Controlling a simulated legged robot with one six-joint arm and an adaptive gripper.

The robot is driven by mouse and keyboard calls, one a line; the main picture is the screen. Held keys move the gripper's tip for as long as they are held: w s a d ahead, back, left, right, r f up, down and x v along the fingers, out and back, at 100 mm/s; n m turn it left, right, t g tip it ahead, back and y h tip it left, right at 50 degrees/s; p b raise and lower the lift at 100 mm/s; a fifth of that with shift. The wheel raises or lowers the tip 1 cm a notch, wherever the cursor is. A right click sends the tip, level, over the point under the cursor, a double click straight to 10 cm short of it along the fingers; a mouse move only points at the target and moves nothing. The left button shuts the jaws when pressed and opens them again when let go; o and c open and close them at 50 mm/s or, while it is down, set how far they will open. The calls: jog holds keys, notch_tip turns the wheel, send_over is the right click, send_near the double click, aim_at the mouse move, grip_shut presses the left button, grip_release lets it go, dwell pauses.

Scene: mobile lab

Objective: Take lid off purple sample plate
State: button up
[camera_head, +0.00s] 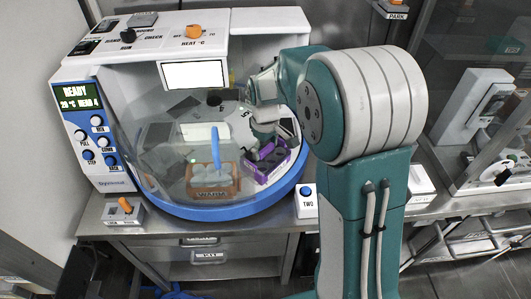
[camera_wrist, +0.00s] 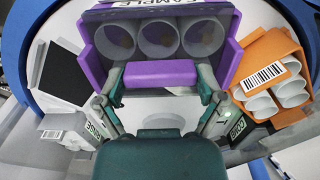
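The purple sample plate (camera_head: 268,162) sits at the right side of the round work area, inside the glass-fronted machine. In the wrist view the plate (camera_wrist: 233,48) has a SAMPLE label and a row of white round cups. A purple bar (camera_wrist: 160,76) spans its near side; I cannot tell whether it belongs to a lid or to the plate. My gripper (camera_wrist: 160,84) is right at the plate, with one finger at each end of the bar. I cannot tell whether the fingers press on it. In the head view my arm hides part of the plate.
An orange rack (camera_head: 213,182) with white cups stands close by on the left; it also shows in the wrist view (camera_wrist: 262,52). Dark and white blocks surround the plate. The machine's blue rim (camera_head: 225,211) curves in front, and a blue upright handle (camera_head: 215,150) stands near the orange rack.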

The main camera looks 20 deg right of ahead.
aim_at(265, 147)
jog(key=shift+c, duration=0.9)
notch_tip(265, 147, up, 18)
dwell(0.3)
jog(key=shift+r, duration=2.05)
jog(key=shift+s+a+f, duration=0.1)
jog(key=shift+f, duration=0.05)
